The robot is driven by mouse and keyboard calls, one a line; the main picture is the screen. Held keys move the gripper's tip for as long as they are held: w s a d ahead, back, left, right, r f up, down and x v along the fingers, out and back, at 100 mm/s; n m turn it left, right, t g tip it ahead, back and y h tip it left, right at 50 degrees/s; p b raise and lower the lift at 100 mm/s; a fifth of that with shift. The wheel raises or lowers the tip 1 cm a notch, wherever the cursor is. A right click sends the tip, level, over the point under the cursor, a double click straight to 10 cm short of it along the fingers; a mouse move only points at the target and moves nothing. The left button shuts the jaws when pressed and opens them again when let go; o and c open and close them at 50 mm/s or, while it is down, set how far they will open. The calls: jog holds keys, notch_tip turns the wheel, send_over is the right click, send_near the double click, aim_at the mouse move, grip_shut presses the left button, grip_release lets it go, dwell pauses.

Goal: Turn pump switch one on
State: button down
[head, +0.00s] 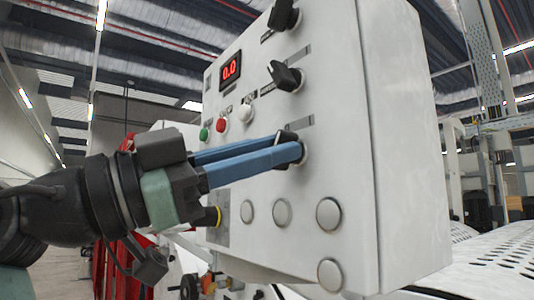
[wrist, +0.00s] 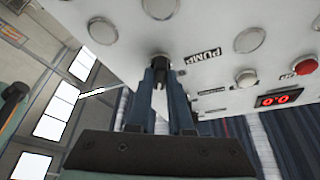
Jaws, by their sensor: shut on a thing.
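My gripper (head: 288,150) has its two blue fingers closed around the lowest of three black rotary switches (head: 285,135) on the white control panel (head: 345,130). In the wrist view my gripper (wrist: 163,75) has the dark switch knob (wrist: 159,77) between its fingertips. A label reading PUMP (wrist: 202,55) is beside this switch. Its number cannot be read. The fingers hide most of the knob, so its turned position is hard to tell.
A middle switch (head: 285,76) and a top switch (head: 283,15) are above. A red display (head: 230,71) reads 0.0. Green (head: 204,134), red (head: 221,125) and white (head: 246,113) buttons are close by. Several round blank caps (head: 329,214) are below.

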dwell(0.4)
jog(key=c, duration=0.8)
grip_release()
jog(key=b+v, duration=0.4)
jog(key=v, duration=0.9)
jog(key=shift+s, duration=0.1)
